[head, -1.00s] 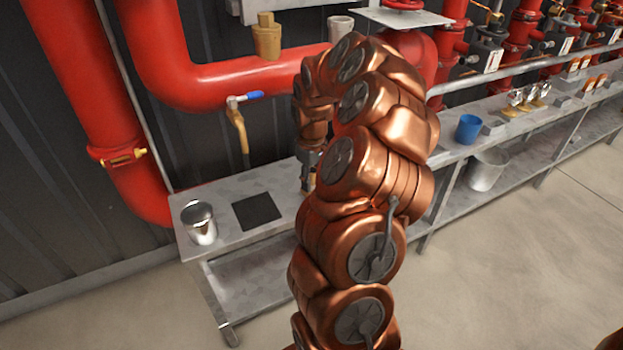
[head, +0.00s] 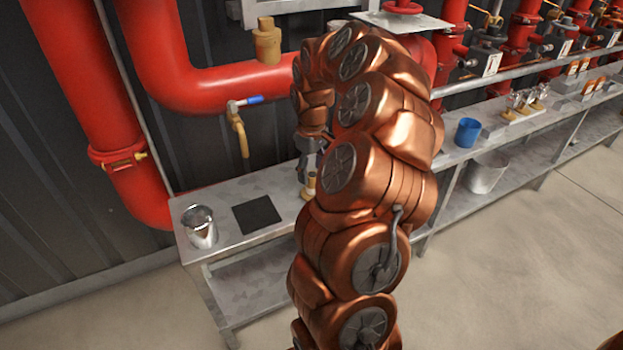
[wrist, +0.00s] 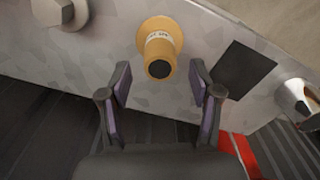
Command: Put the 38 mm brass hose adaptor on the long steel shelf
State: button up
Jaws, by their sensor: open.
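The brass hose adaptor (wrist: 158,42) stands on the top of the long steel shelf (wrist: 200,38) in the wrist view. It has a wide flange, a narrower neck with a dark opening and a pale label too small to read surely. In the head view a small part of the adaptor (head: 309,187) shows below my gripper (head: 309,168), on the shelf top (head: 230,190); my arm hides much around it. In the wrist view my gripper (wrist: 160,66) is open, its fingers on either side of the adaptor's near end, with visible gaps and apparently no contact.
A black square mat (head: 257,214) and a shiny metal cup (head: 199,227) are left of the adaptor. A blue cup (head: 467,132) stands farther right. Red pipes (head: 220,80) and a blue-handled tap (head: 240,112) are behind. A bucket (head: 486,172) sits on the lower level.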

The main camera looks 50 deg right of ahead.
notch_tip(320, 180, up, 7)
jog(key=shift+r, duration=0.2)
jog(key=s+a+r+n, duration=0.1)
jog(key=s+a, duration=0.1)
jog(key=a, duration=0.8)
jog(key=s+a+r+n, duration=0.1)
jog(key=s+a, duration=0.1)
jog(key=a, duration=0.8)
jog(key=s+a+f+m+g, duration=0.1)
jog(key=s+a+f, duration=0.1)
jog(key=s+a, duration=0.4)
jog(key=s+a+f+m+g, duration=0.1)
jog(key=s+a, duration=0.5)
jog(key=s, duration=0.7)
jog(key=shift+s+a+f+m+g, duration=0.25)
jog(key=shift+f+m, duration=0.25)
jog(key=shift+f, duration=0.3)
jog(key=s+p+v, duration=0.2)
jog(key=p+v, duration=0.8)
jog(key=s+r+p+v, duration=0.1)
jog(key=s+p+v, duration=0.1)
jog(key=p+v, duration=0.9)
jog(key=shift+s+r, duration=0.25)
jog(key=shift+s, duration=0.35)
